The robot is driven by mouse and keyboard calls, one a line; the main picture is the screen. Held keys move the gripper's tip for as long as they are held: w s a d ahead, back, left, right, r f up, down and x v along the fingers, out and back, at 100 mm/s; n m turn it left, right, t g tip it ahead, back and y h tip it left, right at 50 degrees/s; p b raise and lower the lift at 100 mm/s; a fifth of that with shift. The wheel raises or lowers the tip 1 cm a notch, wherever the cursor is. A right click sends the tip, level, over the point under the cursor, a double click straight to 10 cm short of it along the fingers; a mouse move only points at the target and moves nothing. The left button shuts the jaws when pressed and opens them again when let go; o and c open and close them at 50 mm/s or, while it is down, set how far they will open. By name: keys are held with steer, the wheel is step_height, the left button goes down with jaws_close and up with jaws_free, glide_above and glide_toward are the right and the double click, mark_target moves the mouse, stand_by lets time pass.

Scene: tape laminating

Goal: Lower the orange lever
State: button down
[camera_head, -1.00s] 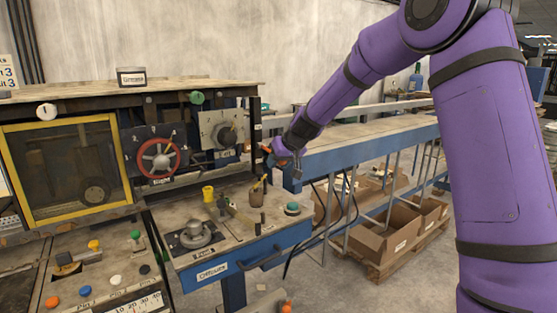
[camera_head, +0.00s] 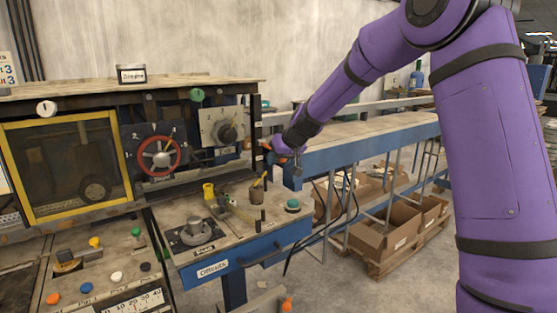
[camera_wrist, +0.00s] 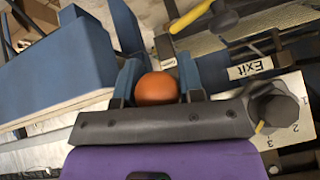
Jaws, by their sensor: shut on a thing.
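The orange lever ends in a round orange knob (camera_wrist: 157,88), seen in the wrist view between the two blue-grey fingers of my gripper (camera_wrist: 158,75). My gripper is shut on this knob. The lever's shaft is hidden behind the knob and fingers. In the head view my gripper (camera_head: 281,151) is at the right side of the machine, beside the grey dial panel. The lever is small and hard to make out there.
The grey dial (camera_head: 227,133) and red handwheel (camera_head: 160,155) are left of my gripper. A blue-sided conveyor (camera_head: 365,151) lies close on the right. The control table (camera_head: 215,257) stands below, with cardboard boxes (camera_head: 390,228) under the conveyor. An Exit label (camera_wrist: 250,67) shows near the knob.

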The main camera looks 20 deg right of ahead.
steer(key=shift+w+r, duration=0.15)
steer(key=shift+r, duration=0.05)
steer(key=c, duration=0.8)
jaws_free()
steer(key=shift+f, duration=0.15)
steer(key=v, duration=1)
steer(key=shift+s+d+r, duration=0.15)
steer(key=shift+s+r, duration=0.1)
steer(key=shift+s, duration=0.05)
